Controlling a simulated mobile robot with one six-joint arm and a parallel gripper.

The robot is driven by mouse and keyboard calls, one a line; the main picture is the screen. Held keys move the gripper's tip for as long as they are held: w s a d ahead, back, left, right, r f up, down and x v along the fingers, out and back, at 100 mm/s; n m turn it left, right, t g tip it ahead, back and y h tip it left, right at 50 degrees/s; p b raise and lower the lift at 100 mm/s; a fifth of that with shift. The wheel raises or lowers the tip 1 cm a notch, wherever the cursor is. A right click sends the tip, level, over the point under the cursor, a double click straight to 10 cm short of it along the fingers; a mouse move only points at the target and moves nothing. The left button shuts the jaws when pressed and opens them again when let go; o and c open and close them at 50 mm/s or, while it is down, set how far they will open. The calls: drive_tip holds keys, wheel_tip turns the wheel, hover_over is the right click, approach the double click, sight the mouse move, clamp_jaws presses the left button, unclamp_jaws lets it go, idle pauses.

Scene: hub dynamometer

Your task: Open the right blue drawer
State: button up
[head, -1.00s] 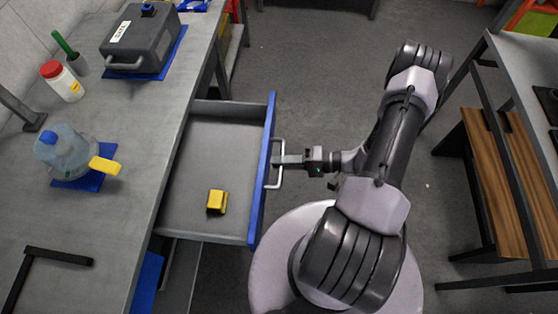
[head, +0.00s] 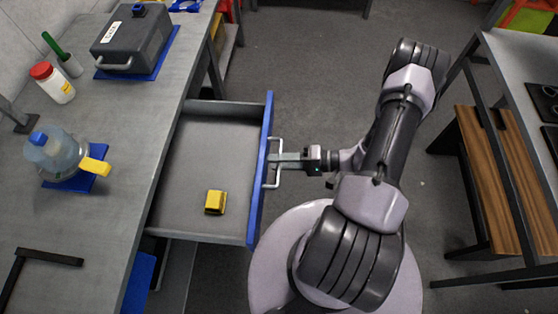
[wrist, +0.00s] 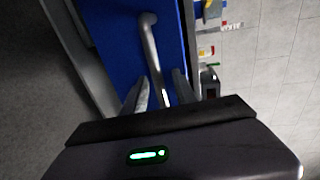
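The blue-fronted drawer (head: 258,195) is pulled well out from under the grey workbench (head: 105,205). Its grey inside shows, with a small yellow block (head: 215,202) lying on the floor of it. A pale bar handle (head: 278,146) is on the blue front. My gripper (head: 274,158) is at the handle, level with its middle. In the wrist view, the handle (wrist: 150,50) runs down between the two fingers of my gripper (wrist: 161,92), which are close on either side of it. The exact contact is partly hidden.
On the bench stand a dark case (head: 130,42), a jug (head: 58,155) on a blue mat, and a white jar with a red lid (head: 52,83). A rack with a wooden shelf (head: 488,180) stands at the right. Grey floor is clear beyond the drawer.

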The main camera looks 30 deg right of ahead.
drive_tip(key=p+v, duration=0.3)
drive_tip(key=v, duration=1.4)
drive_tip(key=shift+d+p, duration=0.2)
drive_tip(key=shift+p, duration=0.1)
drive_tip(key=w+a+r+n+g+h, duration=0.1)
drive_tip(key=w+a+r+g+h, duration=0.15)
drive_tip(key=r, duration=0.45)
drive_tip(key=w+a+r+n+g+h, duration=0.1)
drive_tip(key=w+a+r+g, duration=0.25)
drive_tip(key=r, duration=0.35)
drive_tip(key=w+a+r+n+g+h, duration=0.1)
drive_tip(key=w+a+r+g+h, duration=0.2)
drive_tip(key=r, duration=0.4)
drive_tip(key=s+a+r+t+h, duration=0.2)
drive_tip(key=s+a+r, duration=0.2)
drive_tip(key=a+r, duration=0.2)
drive_tip(key=s+a+r+t+h, duration=0.2)
drive_tip(key=s+a+r+t, duration=0.1)
drive_tip(key=a+r, duration=0.4)
drive_tip(key=s+a, duration=0.1)
drive_tip(key=a, duration=0.2)
drive_tip(key=shift+a+r+t, duration=0.25)
drive_tip(key=shift+a+t, duration=0.05)
drive_tip(key=shift+a, duration=0.05)
